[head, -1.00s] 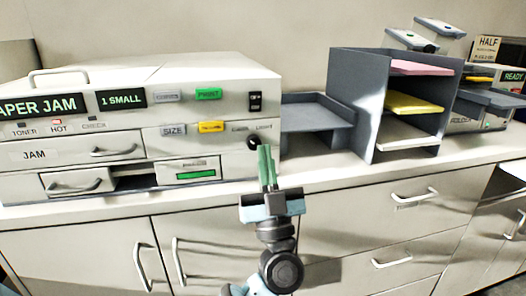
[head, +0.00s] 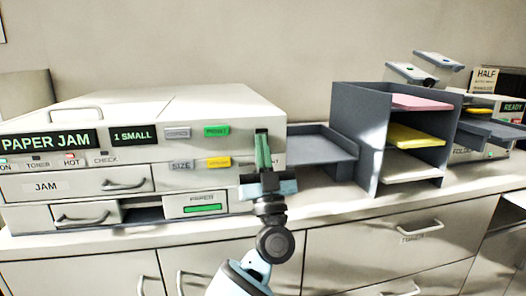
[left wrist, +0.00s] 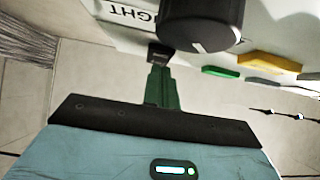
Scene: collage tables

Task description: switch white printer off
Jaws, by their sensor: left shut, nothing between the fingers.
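The white printer (head: 215,107) stands on the counter at the left in the head view. My left gripper (head: 263,150) is shut and empty, with green fingers upright before the right end of the printer's front.
A green button (head: 216,130) and a yellow button (head: 219,162) are left of my fingers. A grey tray (head: 320,143) and a grey shelf (head: 368,140) with pink, yellow and white paper stand to the right. Drawers with handles (head: 420,228) are below the counter.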

